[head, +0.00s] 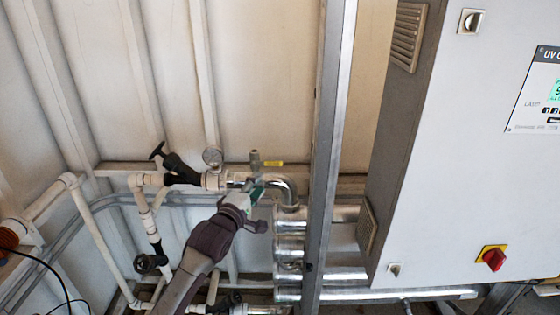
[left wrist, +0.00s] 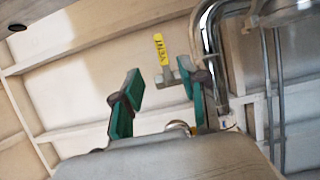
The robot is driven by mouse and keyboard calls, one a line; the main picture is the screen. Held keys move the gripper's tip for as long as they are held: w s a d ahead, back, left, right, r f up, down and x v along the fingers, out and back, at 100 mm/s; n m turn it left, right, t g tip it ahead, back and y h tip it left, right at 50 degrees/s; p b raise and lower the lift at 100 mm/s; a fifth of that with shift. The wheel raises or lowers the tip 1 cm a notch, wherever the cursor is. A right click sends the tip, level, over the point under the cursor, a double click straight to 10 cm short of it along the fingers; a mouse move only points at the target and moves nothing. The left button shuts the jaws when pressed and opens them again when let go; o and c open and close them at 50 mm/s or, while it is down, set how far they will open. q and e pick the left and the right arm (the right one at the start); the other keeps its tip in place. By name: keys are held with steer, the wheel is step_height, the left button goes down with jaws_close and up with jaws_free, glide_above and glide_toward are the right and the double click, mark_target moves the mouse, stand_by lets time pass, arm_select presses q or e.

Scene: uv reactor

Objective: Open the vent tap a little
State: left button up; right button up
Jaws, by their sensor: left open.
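The vent tap (head: 254,158) is a small grey metal fitting standing above the bent steel pipe, with a yellow strip (head: 272,163) beside it. In the left wrist view the yellow strip (left wrist: 160,48) reads VENT, and the grey tap (left wrist: 170,76) shows just below it. My left gripper (head: 254,188) is just below the tap in the head view. In the left wrist view its green-padded fingers (left wrist: 161,86) are open, with the tap seen between their tips, close to the right finger. I cannot tell whether they touch. My right gripper is not in view.
Steel reactor tubes (head: 290,246) lie below right. A metal post (head: 330,150) and a grey cabinet (head: 450,150) with a red switch (head: 493,259) stand right.

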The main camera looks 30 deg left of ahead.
mark_target(275, 164)
arm_select(q)
steer(key=w+p, duration=0.1)
steer(key=w, duration=0.3)
steer(key=w+a, duration=0.1)
steer(key=w, duration=0.3)
steer(key=w+a+p, duration=0.1)
steer(key=w, duration=0.3)
steer(key=shift+p, duration=0.35)
steer(key=shift+c, duration=0.4)
jaws_close()
